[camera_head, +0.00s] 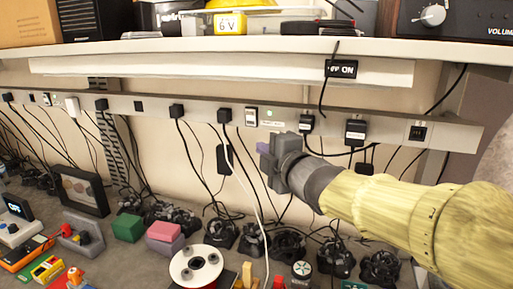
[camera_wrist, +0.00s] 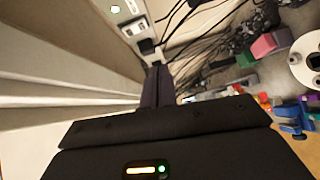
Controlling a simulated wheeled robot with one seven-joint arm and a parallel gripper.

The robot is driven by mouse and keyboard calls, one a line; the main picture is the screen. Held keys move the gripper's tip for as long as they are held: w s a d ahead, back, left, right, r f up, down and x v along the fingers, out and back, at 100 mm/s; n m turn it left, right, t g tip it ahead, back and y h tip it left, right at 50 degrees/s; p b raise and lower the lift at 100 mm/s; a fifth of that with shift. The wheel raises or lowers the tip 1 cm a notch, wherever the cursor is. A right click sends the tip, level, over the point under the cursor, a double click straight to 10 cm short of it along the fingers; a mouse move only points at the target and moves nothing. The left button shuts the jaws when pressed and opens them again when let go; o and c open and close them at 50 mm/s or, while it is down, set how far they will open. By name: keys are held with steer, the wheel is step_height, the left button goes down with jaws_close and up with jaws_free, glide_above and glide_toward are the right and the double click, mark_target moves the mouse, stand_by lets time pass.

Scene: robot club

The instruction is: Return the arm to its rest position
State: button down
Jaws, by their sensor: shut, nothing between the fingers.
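My arm reaches in from the right in the head view, with its yellowish sleeve running to a dark grey wrist. My gripper (camera_head: 264,158) is in front of the power strip (camera_head: 67,103) on the back wall, just below a small green light. In the wrist view my gripper's dark fingers (camera_wrist: 157,85) are together with nothing between them. They point toward a black plug on the strip; I cannot tell whether they touch anything.
Several plugs and hanging cables line the strip. A shelf (camera_head: 200,44) with a switch box (camera_head: 341,69) overhangs it. Below, the bench is crowded with a white spool (camera_head: 196,268), a pink block (camera_head: 163,231), a green block (camera_head: 128,227) and dark parts.

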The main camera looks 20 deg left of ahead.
steer(key=shift+s+d+f, duration=0.1)
steer(key=shift+s+d, duration=0.15)
steer(key=shift+d, duration=0.1)
steer(key=w+d+f+m+g+h, duration=0.1)
steer(key=w+d+f+m+h, duration=0.1)
steer(key=d+f+m+h, duration=1.25)
steer(key=s+d+f+m+g, duration=0.3)
steer(key=s+d+f+m, duration=0.3)
steer(key=d, duration=0.5)
steer(key=s+d+f+m+g+y, duration=0.1)
steer(key=s+d+f+m+g, duration=0.3)
steer(key=s+d+f, duration=0.5)
step_height(320, 180, down, 4)
steer(key=d+m, duration=0.2)
steer(key=shift+s+d+m, duration=0.25)
steer(key=shift+s+m, duration=0.1)
steer(key=shift+s, duration=0.05)
